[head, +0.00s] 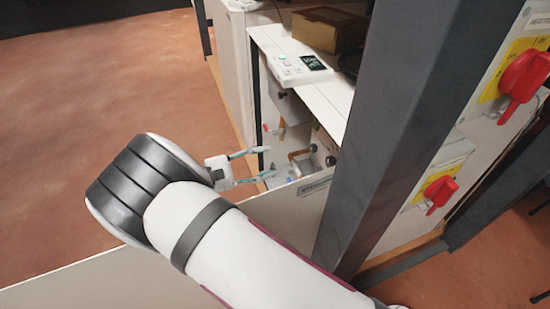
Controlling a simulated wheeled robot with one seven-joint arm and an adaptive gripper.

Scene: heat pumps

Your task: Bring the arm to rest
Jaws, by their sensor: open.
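My arm reaches in from the bottom of the head view, a white limb with a dark ringed joint. My gripper (262,166) is at its end, left of the middle of the view. Its two thin greenish fingers point right and stand apart, with nothing seen between them. They are in front of the open side of a white cabinet with pipes and fittings (300,158) inside. I cannot tell whether the fingertips touch anything there.
A white control panel (297,66) and a cardboard box (328,28) are on top of the cabinet. A dark grey post (400,130) stands close on the right, with red rotary switches (525,76) beyond it. A pale panel (90,283) crosses below my arm. The brown floor (80,90) at left is clear.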

